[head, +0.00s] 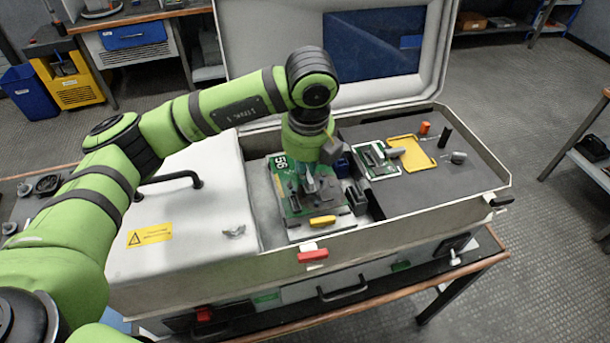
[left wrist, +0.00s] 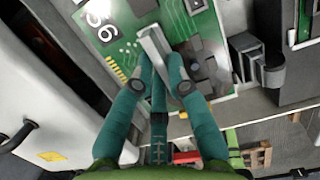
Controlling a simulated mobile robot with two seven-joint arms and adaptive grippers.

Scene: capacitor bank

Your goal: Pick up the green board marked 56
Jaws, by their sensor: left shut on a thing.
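The green board marked 56 (head: 281,186) lies in the left bay of the open case, with its white number at the upper left corner. It also shows in the left wrist view (left wrist: 118,50), where it fills the top middle. My left gripper (head: 309,186) points down over the board's middle. In the left wrist view its teal fingers (left wrist: 160,75) are shut on a grey upright part (left wrist: 154,45) of the board. The fingers hide part of the board. I cannot tell whether the board is lifted. My right gripper is not in view.
The case (head: 270,238) stands on a workbench, its lid up behind. A white cover (head: 180,215) with a black handle is at left. A smaller green board (head: 378,158) and a yellow frame (head: 408,150) lie on the right deck. Grey and black blocks (head: 356,197) stand close to the board's right.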

